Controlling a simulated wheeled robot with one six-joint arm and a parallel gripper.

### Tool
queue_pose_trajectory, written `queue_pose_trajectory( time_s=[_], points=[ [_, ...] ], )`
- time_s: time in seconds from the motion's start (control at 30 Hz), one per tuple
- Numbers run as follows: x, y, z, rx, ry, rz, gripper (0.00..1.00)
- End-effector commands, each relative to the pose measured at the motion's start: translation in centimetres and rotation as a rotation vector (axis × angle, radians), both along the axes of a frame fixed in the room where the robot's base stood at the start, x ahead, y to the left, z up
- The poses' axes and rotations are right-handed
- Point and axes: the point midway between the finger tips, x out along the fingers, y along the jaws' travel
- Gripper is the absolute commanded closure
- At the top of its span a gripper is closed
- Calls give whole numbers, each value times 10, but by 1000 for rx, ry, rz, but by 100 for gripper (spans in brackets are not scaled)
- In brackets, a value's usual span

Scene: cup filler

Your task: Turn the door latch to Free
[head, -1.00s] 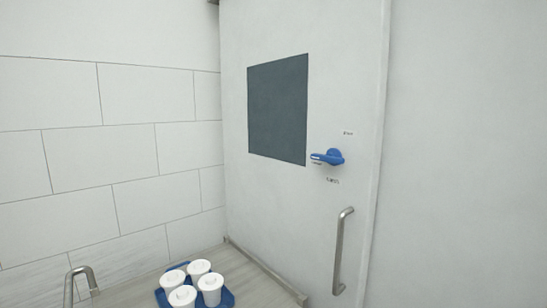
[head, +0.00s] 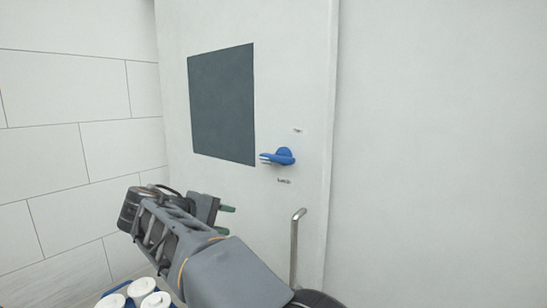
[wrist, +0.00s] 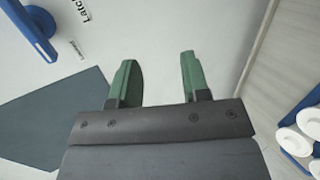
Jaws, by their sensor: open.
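The blue door latch (head: 279,157) is on the white door (head: 295,70), right of the dark window panel. Its lever points left, roughly level. Small labels sit above and below it, too small to read in the head view. In the wrist view the latch (wrist: 36,32) shows at the top left, beside a label that reads "Latch" in part. My gripper (head: 228,220) is in front of the door, below and left of the latch and apart from it. Its two green fingers (wrist: 157,75) are spread with nothing between them.
A metal door handle (head: 295,245) stands below the latch, partly behind my arm. The dark window panel (head: 222,105) is on the door. White lidded cups (head: 142,288) stand on a blue tray at the lower left, also at the wrist view's right edge (wrist: 300,140). The right wall is bare.

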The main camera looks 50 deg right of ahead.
Motion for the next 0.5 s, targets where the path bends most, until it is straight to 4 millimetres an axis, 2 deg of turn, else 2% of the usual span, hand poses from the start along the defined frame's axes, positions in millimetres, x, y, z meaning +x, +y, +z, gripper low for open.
queue_pose_trajectory(
  time_s=[0.03,0.1,0.2,0.33,0.5],
  points=[
    [7,-7,25,-95,5,-46,57],
    [11,-14,54,-212,5,-112,57],
    [13,-18,86,-339,-3,-193,57],
    [13,-20,110,-438,-14,-264,57],
    [6,-36,120,-477,-20,-298,57]
  ],
)
